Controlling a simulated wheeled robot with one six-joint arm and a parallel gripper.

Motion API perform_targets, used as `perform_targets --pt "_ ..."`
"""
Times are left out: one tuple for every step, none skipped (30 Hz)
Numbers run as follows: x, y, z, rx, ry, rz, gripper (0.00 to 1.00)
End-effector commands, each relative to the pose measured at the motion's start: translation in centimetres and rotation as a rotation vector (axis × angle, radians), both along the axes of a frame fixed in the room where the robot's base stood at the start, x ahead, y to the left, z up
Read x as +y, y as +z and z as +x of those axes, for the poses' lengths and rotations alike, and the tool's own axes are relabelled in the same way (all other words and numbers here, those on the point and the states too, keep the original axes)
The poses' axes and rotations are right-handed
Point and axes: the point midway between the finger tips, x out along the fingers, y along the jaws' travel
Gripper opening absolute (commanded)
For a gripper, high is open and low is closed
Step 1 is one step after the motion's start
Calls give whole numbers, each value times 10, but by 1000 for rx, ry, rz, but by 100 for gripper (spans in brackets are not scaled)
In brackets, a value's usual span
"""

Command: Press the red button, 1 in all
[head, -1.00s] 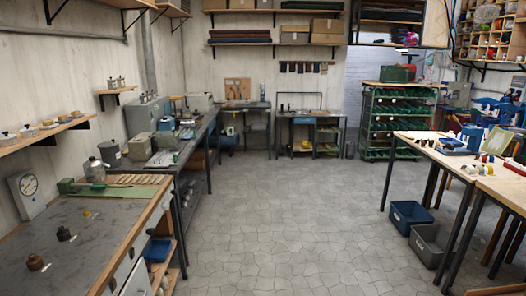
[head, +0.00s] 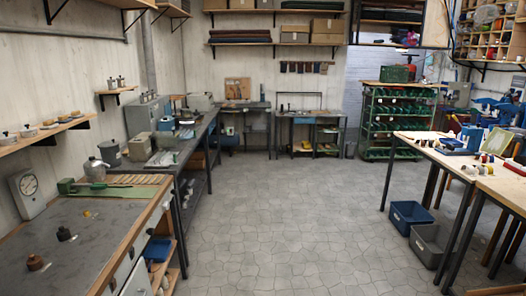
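I cannot make out a red button for sure in the head view. Small red and dark items (head: 488,158) lie on the wooden table (head: 419,144) at the right, too small to identify. My gripper is not in view.
A blue bin (head: 408,216) and a grey bin (head: 428,246) sit on the floor at right. A green rack (head: 392,118) stands at the back. The middle floor (head: 290,215) is clear.

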Motion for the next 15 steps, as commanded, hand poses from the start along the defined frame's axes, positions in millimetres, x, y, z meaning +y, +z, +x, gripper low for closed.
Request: perform_targets --pt "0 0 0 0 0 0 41" --pt "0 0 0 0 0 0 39" --pt "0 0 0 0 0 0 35" --pt "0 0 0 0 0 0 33" --pt "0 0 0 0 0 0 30" --pt "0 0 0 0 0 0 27" --pt "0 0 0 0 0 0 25" --pt "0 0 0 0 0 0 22" --pt "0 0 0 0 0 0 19" --pt "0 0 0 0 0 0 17" --pt "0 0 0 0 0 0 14" --pt "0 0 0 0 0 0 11" --pt "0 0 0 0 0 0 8" --pt "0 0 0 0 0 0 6" --pt "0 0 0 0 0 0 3"
